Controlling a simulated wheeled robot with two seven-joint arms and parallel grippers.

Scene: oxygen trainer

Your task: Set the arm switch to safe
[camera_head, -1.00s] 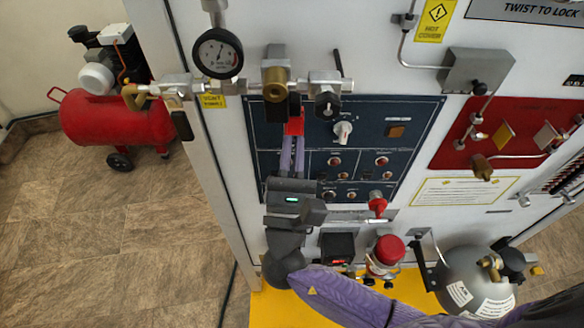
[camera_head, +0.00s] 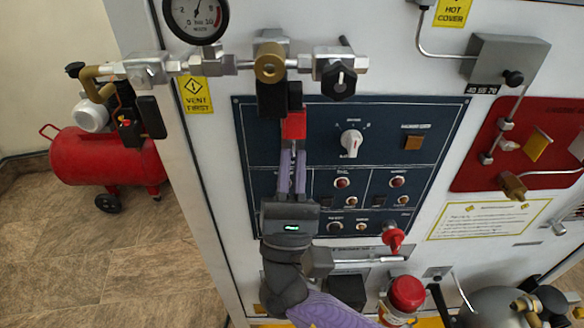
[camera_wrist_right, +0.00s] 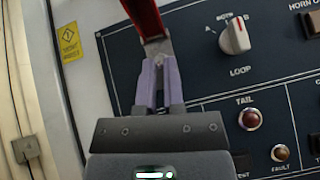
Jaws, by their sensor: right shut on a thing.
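The arm switch, as far as I can tell, is the red-guarded switch (camera_head: 294,125) at the upper left of the dark blue panel (camera_head: 320,118), just below the brass fitting. In the right wrist view its raised red guard (camera_wrist_right: 146,18) shows at the top, with a silver part (camera_wrist_right: 157,49) under it. My right gripper (camera_head: 293,149) reaches up to it from below. In the right wrist view the purple fingers (camera_wrist_right: 160,70) are closed around the silver part, which they mostly hide. The switch's labels and exact setting are hidden. My left gripper is not in view.
Pipework with a gauge (camera_head: 196,14), brass valve (camera_head: 270,62) and black knob (camera_head: 338,79) juts out just above the switch. A white rotary knob (camera_head: 351,143) sits to its right. A red-handled valve (camera_head: 392,237) and red-capped part (camera_head: 407,293) are lower right.

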